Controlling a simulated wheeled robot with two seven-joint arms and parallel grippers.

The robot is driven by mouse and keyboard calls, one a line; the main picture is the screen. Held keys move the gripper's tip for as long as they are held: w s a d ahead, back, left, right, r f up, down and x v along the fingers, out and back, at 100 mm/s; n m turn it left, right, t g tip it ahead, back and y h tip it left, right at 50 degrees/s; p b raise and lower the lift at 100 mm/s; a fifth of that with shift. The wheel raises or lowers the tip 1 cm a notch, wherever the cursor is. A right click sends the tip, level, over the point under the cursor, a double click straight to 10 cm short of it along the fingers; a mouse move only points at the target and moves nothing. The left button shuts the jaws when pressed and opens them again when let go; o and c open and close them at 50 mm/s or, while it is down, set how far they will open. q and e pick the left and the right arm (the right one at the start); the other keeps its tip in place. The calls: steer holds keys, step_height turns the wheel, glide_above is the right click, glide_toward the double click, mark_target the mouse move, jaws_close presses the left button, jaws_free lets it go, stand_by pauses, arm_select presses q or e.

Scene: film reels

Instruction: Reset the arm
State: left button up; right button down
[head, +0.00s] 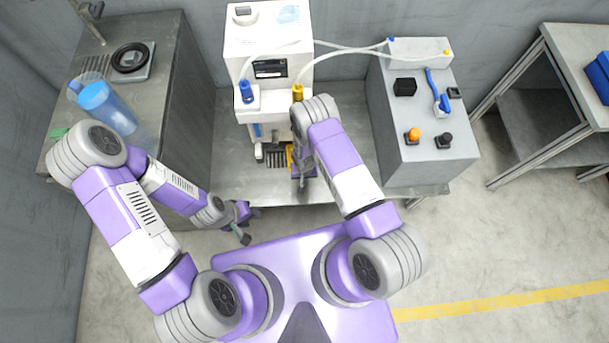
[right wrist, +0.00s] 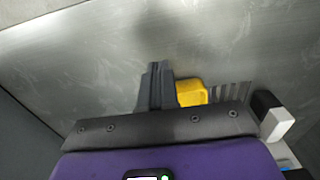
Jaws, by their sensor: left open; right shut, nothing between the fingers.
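My left gripper (head: 244,234) hangs at the front left, just off the front edge of the metal counter (head: 232,180). Its jaws are open and nothing shows in them. My right gripper (head: 304,184) is over the counter in front of the white machine (head: 262,45), partly hidden by its own arm. In the right wrist view its dark fingers (right wrist: 155,88) are shut together with nothing between them. A yellow object (right wrist: 191,92) shows right beside the fingers in that view; I cannot tell whether they touch.
A grey box with knobs (head: 430,160) stands right of my right arm, and thin tubes run from it to the machine. A blue cup (head: 105,105) and a black ring-shaped item (head: 131,58) are on the left counter. A side table (head: 570,70) stands far right.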

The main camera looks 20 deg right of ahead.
step_height(320, 180, up, 6)
steer(key=p, duration=0.1)
steer(key=shift+r+p, duration=0.2)
steer(key=shift+p, duration=0.15)
steer(key=s+a+r+y+p, duration=0.2)
steer(key=s+r+y, duration=0.2)
steer(key=s+r, duration=1)
steer(key=shift+s+r, duration=0.25)
steer(key=shift+r, duration=0.2)
stand_by(0.9)
